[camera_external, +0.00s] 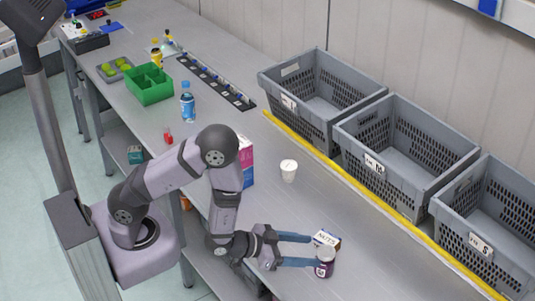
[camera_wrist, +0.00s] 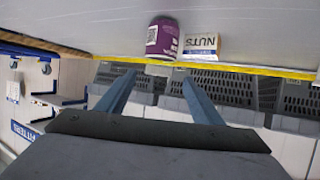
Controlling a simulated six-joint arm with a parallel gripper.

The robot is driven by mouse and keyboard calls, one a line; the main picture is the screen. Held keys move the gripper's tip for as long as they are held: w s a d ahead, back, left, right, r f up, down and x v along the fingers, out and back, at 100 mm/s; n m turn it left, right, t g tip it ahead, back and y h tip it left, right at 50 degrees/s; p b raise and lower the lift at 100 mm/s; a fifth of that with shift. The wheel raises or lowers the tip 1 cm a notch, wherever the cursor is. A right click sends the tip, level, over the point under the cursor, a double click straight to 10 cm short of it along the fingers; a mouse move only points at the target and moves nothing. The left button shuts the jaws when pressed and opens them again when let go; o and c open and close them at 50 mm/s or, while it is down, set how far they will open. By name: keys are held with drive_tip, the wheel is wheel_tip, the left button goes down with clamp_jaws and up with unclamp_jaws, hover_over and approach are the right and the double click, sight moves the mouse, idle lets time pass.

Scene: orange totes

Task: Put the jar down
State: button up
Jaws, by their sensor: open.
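The jar (camera_external: 325,263) is small and dark purple with a pale label. It stands upright on the grey bench near its front edge. In the wrist view, the jar (camera_wrist: 163,40) appears upside down, ahead of the fingers and roughly in line with the gap between them. My gripper (camera_external: 312,250) is open, with two long blue fingers reaching right; the lower fingertip is close to the jar's left side. I cannot tell whether it touches. The open fingers also show in the wrist view (camera_wrist: 159,80), with nothing visible held between them.
A white NUTS box (camera_external: 326,239) stands close beside the jar, near the upper fingertip. A white cup (camera_external: 288,171) and a pink box (camera_external: 246,160) stand farther back. Grey crates (camera_external: 395,178) line the right side behind yellow tape. Bench between cup and NUTS box is clear.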

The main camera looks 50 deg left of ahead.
sight(326, 254)
drive_tip(key=b+x, duration=0.2)
drive_tip(key=b, duration=0.3)
drive_tip(key=shift+s+f+b, duration=0.1)
drive_tip(key=shift+f+b, duration=0.05)
drive_tip(key=shift+b, duration=0.2)
drive_tip(key=shift+b, duration=0.6)
drive_tip(key=shift+p+x, duration=1.1)
drive_tip(key=shift+x, duration=1.55)
drive_tip(key=shift+f, duration=0.1)
drive_tip(key=shift+s, duration=0.1)
drive_tip(key=c, duration=1.5)
drive_tip(key=shift+c, duration=0.2)
